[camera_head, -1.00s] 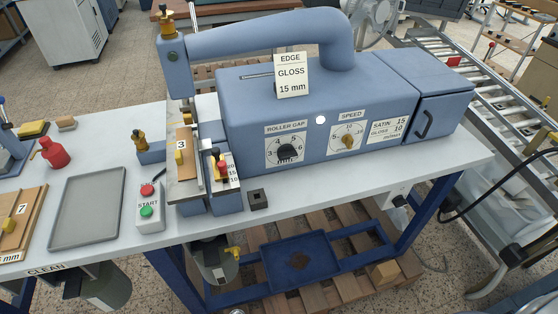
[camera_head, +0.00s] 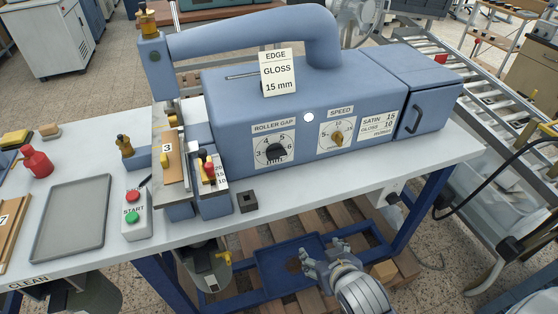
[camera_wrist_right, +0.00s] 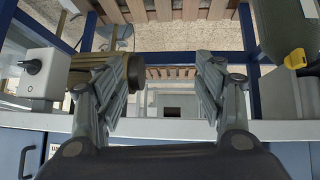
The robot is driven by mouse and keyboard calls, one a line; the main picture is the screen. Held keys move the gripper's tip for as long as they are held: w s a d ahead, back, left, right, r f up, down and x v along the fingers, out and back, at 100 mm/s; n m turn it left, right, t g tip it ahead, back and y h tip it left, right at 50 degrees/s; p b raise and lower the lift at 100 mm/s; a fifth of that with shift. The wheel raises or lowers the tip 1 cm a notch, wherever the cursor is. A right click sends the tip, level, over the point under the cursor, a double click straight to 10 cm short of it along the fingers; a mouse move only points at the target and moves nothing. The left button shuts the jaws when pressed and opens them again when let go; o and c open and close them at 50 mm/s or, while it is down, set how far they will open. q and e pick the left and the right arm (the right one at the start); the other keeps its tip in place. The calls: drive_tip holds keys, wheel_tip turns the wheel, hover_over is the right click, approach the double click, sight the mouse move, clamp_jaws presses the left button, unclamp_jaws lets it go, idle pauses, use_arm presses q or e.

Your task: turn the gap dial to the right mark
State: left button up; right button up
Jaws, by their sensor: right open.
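The gap dial (camera_head: 275,152) is a black knob on a white plate marked with numbers under the label ROLLER GAP, on the front of the blue machine (camera_head: 225,110). Its pointer is too small to read surely. My right gripper (camera_head: 325,252) is in front of and below the table edge, lower right of the dial and well apart from it. In the right wrist view its two fingers (camera_wrist_right: 168,72) are spread with nothing between them. My left gripper is not in view.
A sign (camera_head: 278,73) on top reads EDGE GLOSS 15 mm. A small black block (camera_head: 247,201) stands on the white table (camera_head: 330,190). A START box (camera_head: 135,217) and grey tray (camera_head: 72,222) are at left.

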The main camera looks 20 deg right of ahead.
drive_tip(key=w+a+r+t, duration=0.1)
drive_tip(key=w+r+t, duration=0.4)
drive_tip(key=w+r, duration=0.3)
drive_tip(key=t+y, duration=0.2)
drive_tip(key=t, duration=0.2)
approach(278, 158)
drive_tip(key=w+p, duration=0.1)
drive_tip(key=w, duration=0.3)
drive_tip(key=w+p, duration=0.1)
drive_tip(key=w, duration=0.3)
drive_tip(key=shift+w+a+r, duration=0.1)
drive_tip(key=shift+a+r, duration=0.05)
drive_tip(key=shift+r, duration=0.05)
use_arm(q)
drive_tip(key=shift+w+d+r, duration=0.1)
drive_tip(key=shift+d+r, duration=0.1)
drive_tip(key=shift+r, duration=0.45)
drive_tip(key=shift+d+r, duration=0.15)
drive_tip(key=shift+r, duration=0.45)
use_arm(e)
drive_tip(key=shift+w+f, duration=0.1)
drive_tip(key=shift+w, duration=0.5)
drive_tip(key=c, duration=1.1)
